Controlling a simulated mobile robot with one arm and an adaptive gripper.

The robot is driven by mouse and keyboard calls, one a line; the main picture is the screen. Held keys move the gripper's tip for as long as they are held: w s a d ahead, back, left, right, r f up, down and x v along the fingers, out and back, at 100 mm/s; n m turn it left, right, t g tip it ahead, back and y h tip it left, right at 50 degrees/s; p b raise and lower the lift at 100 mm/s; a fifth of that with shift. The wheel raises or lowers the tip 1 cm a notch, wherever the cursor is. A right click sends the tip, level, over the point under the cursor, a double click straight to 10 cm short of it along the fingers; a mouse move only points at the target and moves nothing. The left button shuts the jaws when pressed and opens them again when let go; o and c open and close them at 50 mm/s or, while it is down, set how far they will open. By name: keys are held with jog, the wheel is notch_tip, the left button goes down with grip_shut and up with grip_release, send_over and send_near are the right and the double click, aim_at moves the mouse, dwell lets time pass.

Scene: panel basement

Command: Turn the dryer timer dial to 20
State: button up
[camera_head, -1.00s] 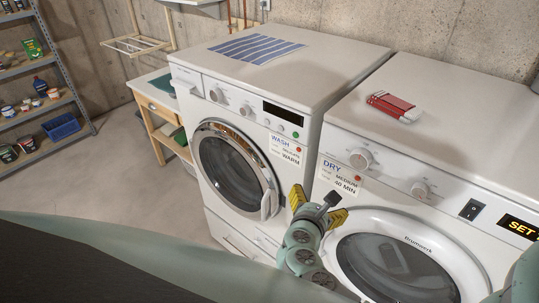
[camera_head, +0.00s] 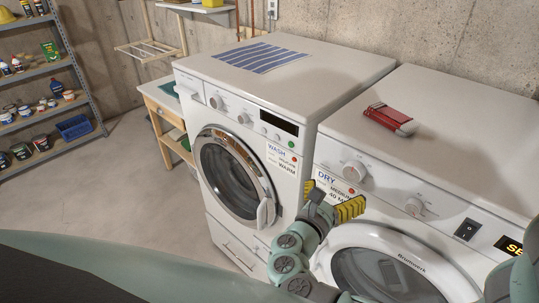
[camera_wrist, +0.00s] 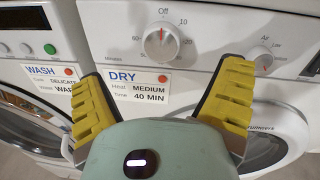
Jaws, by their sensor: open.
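The dryer's timer dial (camera_head: 354,172) is a white knob at the left of the dryer's front panel. In the wrist view the timer dial (camera_wrist: 162,44) has a red pointer mark turned up toward "Off", with 10 and 20 printed to its right. My gripper (camera_head: 332,197) is open, with yellow ridged fingers, just in front of the panel, below and left of the dial. In the wrist view my gripper (camera_wrist: 162,78) has its fingers spread on either side below the dial, holding nothing. A label (camera_wrist: 138,87) reads DRY, heat MEDIUM, time 40 MIN.
A second dial (camera_wrist: 260,60) with "Air" and "Low" marks sits right of the timer. A power switch (camera_head: 467,229) and lit display (camera_head: 509,246) are further right. The washer (camera_head: 246,140) stands left. A red-and-white object (camera_head: 389,119) lies on the dryer top.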

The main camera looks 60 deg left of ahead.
aim_at(352, 173)
jog(key=p+x, duration=0.2)
jog(key=x, duration=0.4)
jog(key=shift+w+d, duration=0.1)
jog(key=shift+x, duration=1.45)
jog(key=shift+f, duration=0.1)
jog(key=c, duration=1.2)
